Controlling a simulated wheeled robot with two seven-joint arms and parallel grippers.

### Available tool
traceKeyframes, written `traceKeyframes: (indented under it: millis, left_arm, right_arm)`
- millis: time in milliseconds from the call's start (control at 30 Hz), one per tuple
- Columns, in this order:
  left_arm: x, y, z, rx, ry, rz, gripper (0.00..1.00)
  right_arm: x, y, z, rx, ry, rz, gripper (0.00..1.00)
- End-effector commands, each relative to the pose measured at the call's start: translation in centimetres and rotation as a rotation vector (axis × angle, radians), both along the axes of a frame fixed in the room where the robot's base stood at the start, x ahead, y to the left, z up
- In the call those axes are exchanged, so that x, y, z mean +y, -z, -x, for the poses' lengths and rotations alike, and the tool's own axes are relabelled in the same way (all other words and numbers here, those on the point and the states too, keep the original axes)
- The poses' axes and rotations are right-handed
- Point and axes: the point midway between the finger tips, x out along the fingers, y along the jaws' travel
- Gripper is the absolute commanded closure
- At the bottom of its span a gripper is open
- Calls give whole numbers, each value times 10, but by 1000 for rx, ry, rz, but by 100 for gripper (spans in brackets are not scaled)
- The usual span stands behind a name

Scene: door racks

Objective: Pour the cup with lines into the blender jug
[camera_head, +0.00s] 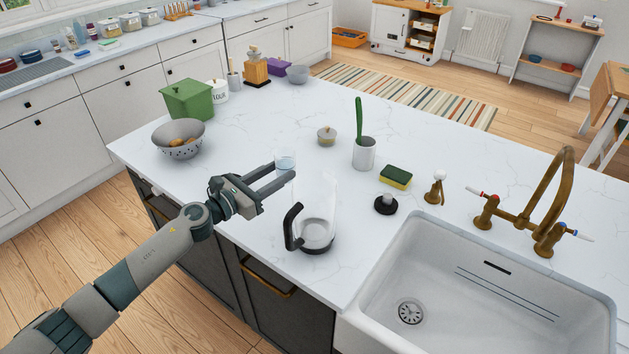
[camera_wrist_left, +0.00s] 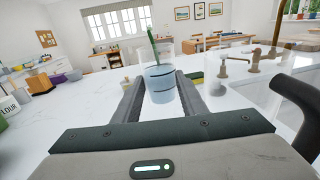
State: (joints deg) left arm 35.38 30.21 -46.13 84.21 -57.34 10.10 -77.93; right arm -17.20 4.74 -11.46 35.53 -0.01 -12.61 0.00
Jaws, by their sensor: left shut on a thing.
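A clear cup with dark lines and bluish contents (camera_wrist_left: 160,84) is between the fingers of my left gripper in the left wrist view. The cup also shows in the head view (camera_head: 286,160). My left gripper (camera_head: 284,174) is shut on it and holds it roughly upright, left of the blender jug. The clear blender jug (camera_head: 318,215) stands upright on the white counter, its black handle facing left and toward the front. In the left wrist view the jug's dark handle (camera_wrist_left: 298,108) shows at the right edge. My right gripper is not in view.
A grey holder (camera_head: 364,154) with a green utensil, a sponge (camera_head: 395,176) and a small lidded pot (camera_head: 327,134) stand behind the jug. A colander (camera_head: 180,140) and green container (camera_head: 188,102) are left. The sink (camera_head: 450,300) and brass tap (camera_head: 553,205) are right.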

Motion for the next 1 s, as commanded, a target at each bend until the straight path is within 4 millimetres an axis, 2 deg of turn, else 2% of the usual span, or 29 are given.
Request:
traceKeyframes:
  millis: [633, 1000]
  left_arm:
    - [-1, 0, -4, -8, 29, -6, 91]
    - [-5, -2, 2, -117, 29, -89, 91]
  right_arm:
    - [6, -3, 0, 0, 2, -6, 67]
    - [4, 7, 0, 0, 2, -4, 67]
